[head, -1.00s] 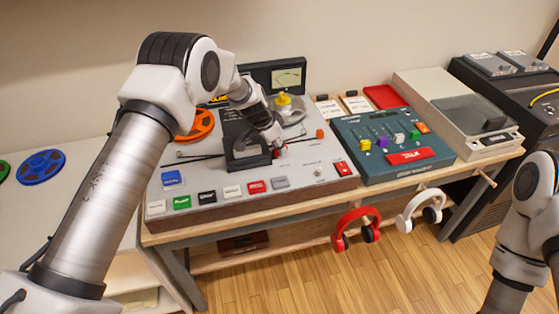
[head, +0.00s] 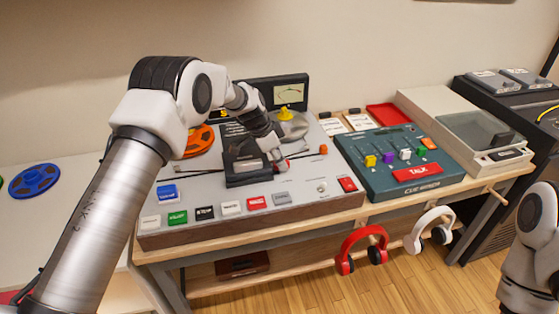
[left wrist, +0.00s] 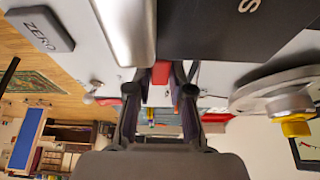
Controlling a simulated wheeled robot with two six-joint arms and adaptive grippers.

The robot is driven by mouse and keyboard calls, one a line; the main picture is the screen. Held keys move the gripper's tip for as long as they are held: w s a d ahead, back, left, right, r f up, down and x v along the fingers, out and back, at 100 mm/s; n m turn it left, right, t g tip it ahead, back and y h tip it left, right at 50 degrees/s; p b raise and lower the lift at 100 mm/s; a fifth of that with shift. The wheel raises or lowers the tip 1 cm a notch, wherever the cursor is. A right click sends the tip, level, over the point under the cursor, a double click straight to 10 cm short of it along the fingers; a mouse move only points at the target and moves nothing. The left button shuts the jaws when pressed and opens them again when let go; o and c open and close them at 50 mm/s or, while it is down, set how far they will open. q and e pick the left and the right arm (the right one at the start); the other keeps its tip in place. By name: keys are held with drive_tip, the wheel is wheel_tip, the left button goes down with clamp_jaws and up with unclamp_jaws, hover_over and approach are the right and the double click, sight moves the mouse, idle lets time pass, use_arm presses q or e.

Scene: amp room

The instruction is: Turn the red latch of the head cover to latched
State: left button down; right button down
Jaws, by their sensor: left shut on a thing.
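The head cover (head: 246,172) is a dark, box-like piece on the grey tape deck (head: 215,187), between the reels. The red latch (head: 283,166) shows as a small red spot at the cover's right side. My left gripper (head: 277,158) reaches down over it and hides part of it. In the left wrist view, the fingers of my left gripper (left wrist: 160,92) are shut on the red latch (left wrist: 161,73), beside a silver edge and a dark block with a white letter. The latch's exact angle is hard to tell. My right gripper is out of view; only part of that arm shows.
An orange reel (head: 199,140) and a silver reel with a yellow hub (head: 290,128) flank the cover. Several coloured buttons line the deck's front. A teal mixer (head: 385,185) stands to the right. Red headphones (head: 362,240) and white headphones (head: 428,230) hang below the front edge.

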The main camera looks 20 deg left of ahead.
use_arm(q)
drive_tip(key=c, duration=1.2)
unclamp_jaws()
drive_tip(key=shift+s+f, duration=0.15)
drive_tip(key=shift+f, duration=0.05)
drive_tip(key=shift+c, duration=0.2)
drive_tip(key=shift+o, duration=1)
drive_tip(key=shift+d, duration=0.1)
drive_tip(key=shift+r, duration=0.1)
drive_tip(key=v, duration=1.1)
drive_tip(key=shift+r, duration=0.4)
